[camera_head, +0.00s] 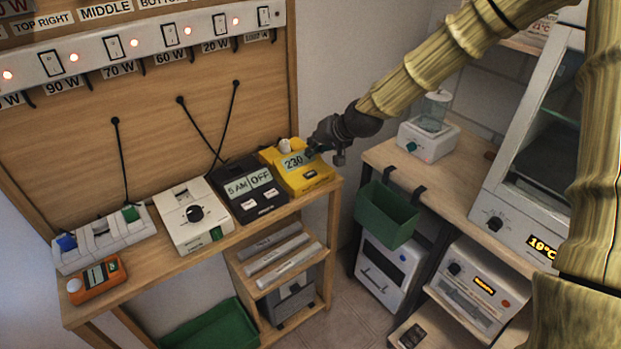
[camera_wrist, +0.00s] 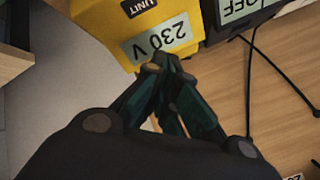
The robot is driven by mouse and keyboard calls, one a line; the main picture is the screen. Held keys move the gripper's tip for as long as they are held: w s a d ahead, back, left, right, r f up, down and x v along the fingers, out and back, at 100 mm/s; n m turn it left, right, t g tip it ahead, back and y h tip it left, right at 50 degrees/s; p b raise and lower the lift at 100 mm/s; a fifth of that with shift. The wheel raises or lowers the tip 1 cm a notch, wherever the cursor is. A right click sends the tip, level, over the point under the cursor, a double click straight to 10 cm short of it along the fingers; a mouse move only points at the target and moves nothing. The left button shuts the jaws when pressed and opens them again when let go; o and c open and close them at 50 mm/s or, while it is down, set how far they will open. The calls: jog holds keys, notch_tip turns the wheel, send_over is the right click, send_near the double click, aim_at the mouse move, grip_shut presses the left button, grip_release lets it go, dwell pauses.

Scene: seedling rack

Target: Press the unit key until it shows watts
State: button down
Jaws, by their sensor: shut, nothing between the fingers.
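The yellow meter (camera_head: 296,168) stands on the right end of the wooden bench. Its display (camera_head: 294,161) reads 230; in the wrist view the display (camera_wrist: 160,39) reads 230 V, upside down. The dark unit key (camera_wrist: 137,6), lettered UNIT, lies at the top edge of the wrist view, beyond the display from my gripper; it shows in the head view too (camera_head: 311,174). My gripper (camera_wrist: 160,62) is shut and empty, its fingertips by the display's edge. Whether they touch the meter I cannot tell. In the head view my gripper (camera_head: 312,152) is at the meter's back right.
A green bin (camera_head: 387,213) hangs from the right-hand bench, across a gap.

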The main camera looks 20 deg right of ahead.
aim_at(313, 172)
jog(key=shift+f+b, duration=1.3)
jog(key=shift+f, duration=1.3)
jog(key=shift+f+b, duration=0.35)
jog(key=shift+f, duration=0.4)
jog(key=shift+r, duration=0.2)
jog(key=shift+r+p, duration=0.55)
jog(key=shift+r, duration=0.05)
dwell(0.3)
jog(key=shift+r+p, duration=1.7)
jog(key=shift+r, duration=0.8)
